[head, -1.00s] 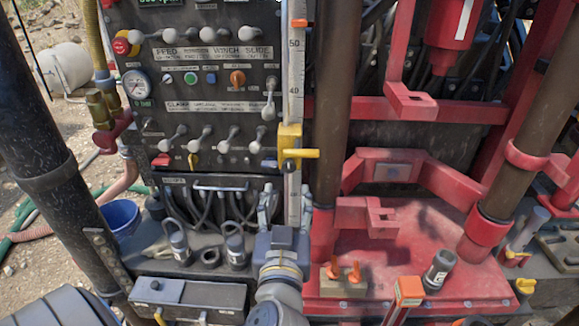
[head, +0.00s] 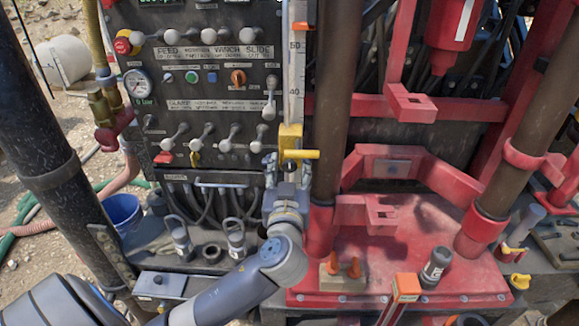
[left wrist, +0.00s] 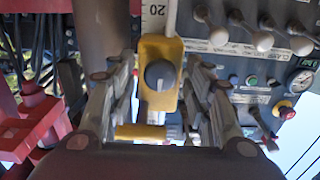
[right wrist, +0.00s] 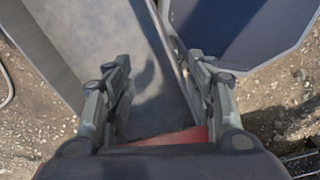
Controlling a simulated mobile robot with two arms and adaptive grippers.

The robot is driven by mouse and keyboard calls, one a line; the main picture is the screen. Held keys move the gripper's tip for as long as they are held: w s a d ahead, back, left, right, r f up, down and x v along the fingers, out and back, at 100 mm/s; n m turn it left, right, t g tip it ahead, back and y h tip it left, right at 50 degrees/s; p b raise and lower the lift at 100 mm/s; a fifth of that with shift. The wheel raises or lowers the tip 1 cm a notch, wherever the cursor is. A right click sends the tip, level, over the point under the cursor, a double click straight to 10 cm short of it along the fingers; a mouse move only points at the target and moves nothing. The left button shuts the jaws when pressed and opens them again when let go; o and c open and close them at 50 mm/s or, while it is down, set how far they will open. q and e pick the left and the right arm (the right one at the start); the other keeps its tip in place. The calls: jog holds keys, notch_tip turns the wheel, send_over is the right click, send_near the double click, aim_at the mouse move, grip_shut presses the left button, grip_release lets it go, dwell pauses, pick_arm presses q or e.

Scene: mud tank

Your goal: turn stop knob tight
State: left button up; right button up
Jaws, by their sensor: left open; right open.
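A yellow stop block (head: 290,135) sits on the upright white scale (head: 296,75) at the right edge of the control panel, with a yellow handle (head: 302,154) sticking out to the right. In the left wrist view its round dark knob (left wrist: 160,75) faces me on the yellow block (left wrist: 150,48). My left gripper (head: 287,164) is open just below the block in the head view, its fingers on either side of the knob in the left wrist view (left wrist: 161,70). No contact shows. The knob is not clear in the head view. My right gripper (right wrist: 158,62) is open and empty.
The panel (head: 205,85) carries several levers, a gauge (head: 138,88) and an orange knob (head: 238,77) left of the scale. A brown post (head: 335,100) stands close on the right, beside the red frame (head: 430,175). A blue bucket (head: 123,212) stands lower left.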

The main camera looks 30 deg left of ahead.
pick_arm(q)
jog(key=c, duration=1)
